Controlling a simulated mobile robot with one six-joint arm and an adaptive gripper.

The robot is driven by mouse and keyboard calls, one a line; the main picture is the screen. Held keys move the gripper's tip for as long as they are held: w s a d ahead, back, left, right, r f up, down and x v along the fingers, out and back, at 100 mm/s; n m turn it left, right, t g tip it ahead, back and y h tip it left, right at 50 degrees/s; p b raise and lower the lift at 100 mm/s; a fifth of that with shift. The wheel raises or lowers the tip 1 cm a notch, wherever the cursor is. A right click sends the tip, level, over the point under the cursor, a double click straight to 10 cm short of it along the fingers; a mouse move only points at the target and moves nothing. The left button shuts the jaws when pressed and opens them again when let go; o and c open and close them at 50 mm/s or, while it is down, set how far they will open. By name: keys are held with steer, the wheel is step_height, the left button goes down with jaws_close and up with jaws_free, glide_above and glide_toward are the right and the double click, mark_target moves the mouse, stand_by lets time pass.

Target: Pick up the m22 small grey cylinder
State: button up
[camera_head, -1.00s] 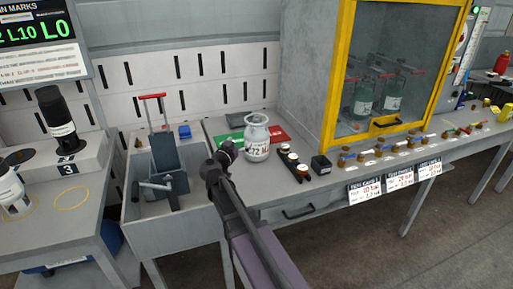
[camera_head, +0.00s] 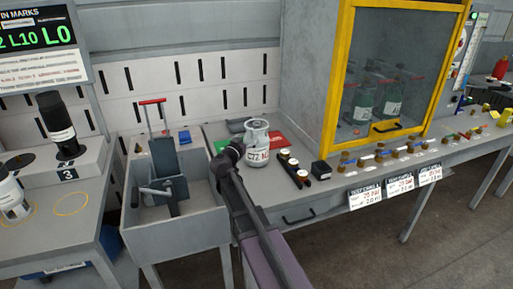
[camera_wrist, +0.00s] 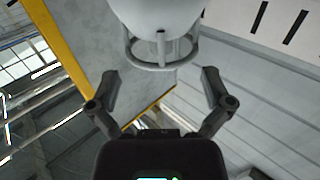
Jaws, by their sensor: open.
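The small grey cylinder (camera_head: 258,148) stands upright on the bench, with a collar on top and red and dark markings; its marking is only partly legible. In the wrist view its pale body (camera_wrist: 160,15) and collar fill the top middle, beyond the fingertips. My gripper (camera_wrist: 160,85) is open and empty, its two fingers spread to either side below the collar in that picture. In the head view my gripper (camera_head: 233,150) is just left of the cylinder, and its fingers are too dark and small to make out.
A row of dark blocks with brown-capped pieces (camera_head: 293,167) stands right of the cylinder. A yellow-framed cabinet (camera_head: 332,95) holding green cylinders is behind right. Red (camera_head: 276,138) and green mats lie behind. A grey bin with a crank device (camera_head: 168,175) is at left.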

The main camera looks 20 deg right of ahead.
mark_target(252, 132)
steer(key=shift+x, duration=1.2)
steer(key=shift+x, duration=2.65)
steer(key=shift+r, duration=0.1)
steer(key=shift+c, duration=0.2)
steer(key=shift+s+r, duration=0.1)
steer(key=shift+r, duration=0.05)
steer(key=c, duration=1.3)
